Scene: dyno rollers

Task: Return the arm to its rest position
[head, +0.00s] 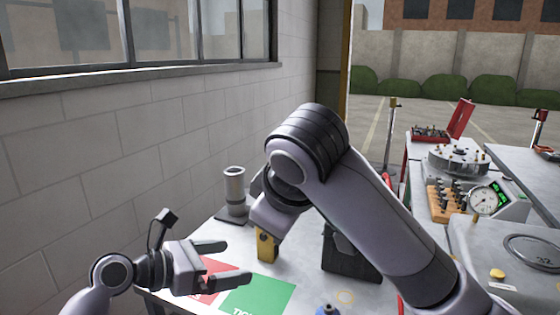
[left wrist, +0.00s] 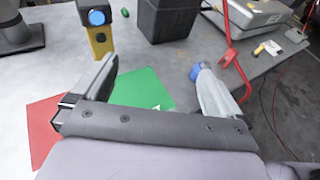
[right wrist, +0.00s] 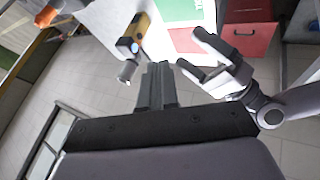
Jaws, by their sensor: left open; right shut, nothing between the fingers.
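My left gripper (head: 238,262) is open and empty, low over the red and green mats at the near left of the table. In the left wrist view its two fingers (left wrist: 155,68) stand wide apart with only the green mat (left wrist: 140,85) between them. My right arm comes in from the right in the head view and bends high over the table. Its gripper is hidden there. In the right wrist view the right gripper (right wrist: 158,72) is shut and empty. The left gripper (right wrist: 196,55) shows beside it, to the right.
A yellow device (head: 266,248) stands beside the mats, partly under my right arm. A dark bin (head: 350,262) stands right of it. A grey cylinder (head: 234,188) stands near the wall. A dial gauge (head: 484,202) and other equipment crowd the right. The red mat (left wrist: 42,128) is bare.

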